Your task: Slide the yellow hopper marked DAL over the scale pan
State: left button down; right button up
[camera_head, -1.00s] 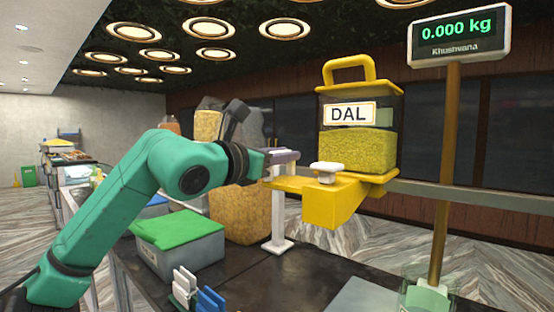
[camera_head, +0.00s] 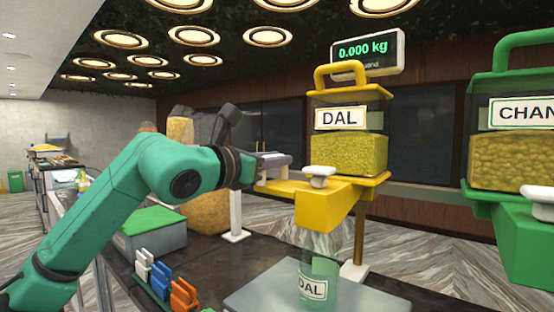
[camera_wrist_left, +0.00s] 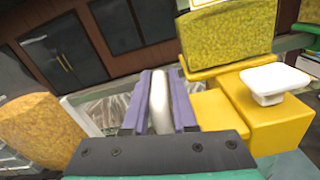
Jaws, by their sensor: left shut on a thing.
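The yellow hopper marked DAL (camera_head: 348,155) hangs from the rail, full of yellow dal, with a white knob (camera_head: 319,176) on its yellow outlet block. My left gripper (camera_head: 278,160) is at its left side. In the left wrist view the purple fingers (camera_wrist_left: 160,100) are closed around a pale upright bar beside the yellow block (camera_wrist_left: 262,110). The scale pan (camera_head: 262,290) lies on the counter below. A clear jar labelled DAL (camera_head: 318,285) stands on it, and the outlet appears above the jar; exact alignment in depth cannot be told. My right gripper is out of view.
A green hopper marked CHAN (camera_head: 512,140) hangs on the right. The scale display (camera_head: 367,50) reads 0.000 kg on a post behind the yellow hopper. A green-lidded box (camera_head: 150,228) and several coloured clips (camera_head: 162,280) are on the counter at left.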

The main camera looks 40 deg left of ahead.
pick_arm(q)
jog(key=c, duration=0.8)
grip_release()
jog(key=shift+a+r, duration=0.1)
jog(key=shift+a, duration=0.05)
jog(key=shift+o, duration=0.2)
jog(key=shift+a, duration=0.1)
jog(key=shift+s+f+b, duration=0.15)
jog(key=shift+f+b, duration=0.05)
jog(key=shift+b, duration=0.1)
jog(key=s+b, duration=0.7)
jog(key=s, duration=0.7)
jog(key=shift+d+b, duration=0.2)
jog(key=shift+b, duration=0.2)
jog(key=shift+s+r, duration=0.1)
